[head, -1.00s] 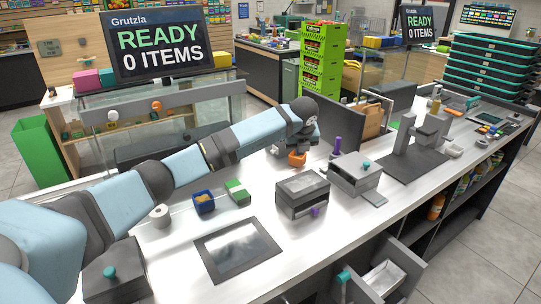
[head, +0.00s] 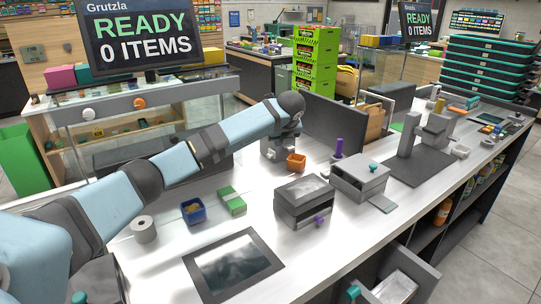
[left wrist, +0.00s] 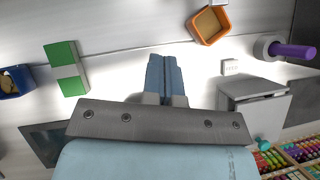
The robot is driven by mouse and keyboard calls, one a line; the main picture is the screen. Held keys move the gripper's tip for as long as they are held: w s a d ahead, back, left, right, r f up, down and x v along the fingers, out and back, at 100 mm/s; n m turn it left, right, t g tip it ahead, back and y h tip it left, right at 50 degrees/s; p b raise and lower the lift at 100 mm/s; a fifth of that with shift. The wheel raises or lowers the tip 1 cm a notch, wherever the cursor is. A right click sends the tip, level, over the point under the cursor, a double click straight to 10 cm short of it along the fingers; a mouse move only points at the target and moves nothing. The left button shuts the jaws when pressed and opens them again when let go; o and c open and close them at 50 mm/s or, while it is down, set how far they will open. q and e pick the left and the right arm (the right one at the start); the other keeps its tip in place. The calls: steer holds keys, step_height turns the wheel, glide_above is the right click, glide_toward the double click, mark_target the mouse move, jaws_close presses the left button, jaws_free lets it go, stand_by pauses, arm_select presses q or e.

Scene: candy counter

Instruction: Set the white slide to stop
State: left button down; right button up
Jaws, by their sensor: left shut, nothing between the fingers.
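A white round knob (head: 87,115) sits on the grey rail of the glass case at the left in the head view, left of an orange knob (head: 139,103). I take it for the white slide; no stop mark is readable. My left gripper (head: 272,157) points down over the counter, behind and left of an orange bin (head: 296,161), well to the right of the white knob. In the left wrist view the blue fingers (left wrist: 165,62) are together with nothing between them. The orange bin (left wrist: 208,25) is ahead and right. The white knob is not in that view. My right gripper is not in view.
A blue bin (head: 193,212), a green and white block (head: 232,201), a paper roll (head: 144,229) and a dark screen panel (head: 232,263) lie on the counter. A grey box (head: 303,200) and a purple post (head: 338,147) stand to the right.

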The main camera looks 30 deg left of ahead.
arm_select(q)
steer(key=x, duration=0.9)
steer(key=shift+f, duration=0.25)
steer(key=shift+w+a+f, duration=0.4)
steer(key=shift+w+a, duration=0.15)
steer(key=shift+a, duration=0.05)
steer(key=shift+w+a+f, duration=0.45)
steer(key=shift+w+a, duration=0.05)
steer(key=shift+a, duration=0.15)
steer(key=shift+w+a+f, duration=0.15)
steer(key=shift+w+a, duration=0.05)
steer(key=shift+a, duration=0.1)
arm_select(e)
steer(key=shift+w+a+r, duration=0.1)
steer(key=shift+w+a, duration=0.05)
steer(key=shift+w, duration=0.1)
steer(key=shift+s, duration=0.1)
arm_select(q)
steer(key=a+b, duration=0.1)
steer(key=w+a+b, duration=0.1)
steer(key=a, duration=0.1)
steer(key=shift+w+f, duration=0.1)
steer(key=shift+f, duration=0.1)
steer(key=shift+w+a+r, duration=0.1)
steer(key=shift+a, duration=0.1)
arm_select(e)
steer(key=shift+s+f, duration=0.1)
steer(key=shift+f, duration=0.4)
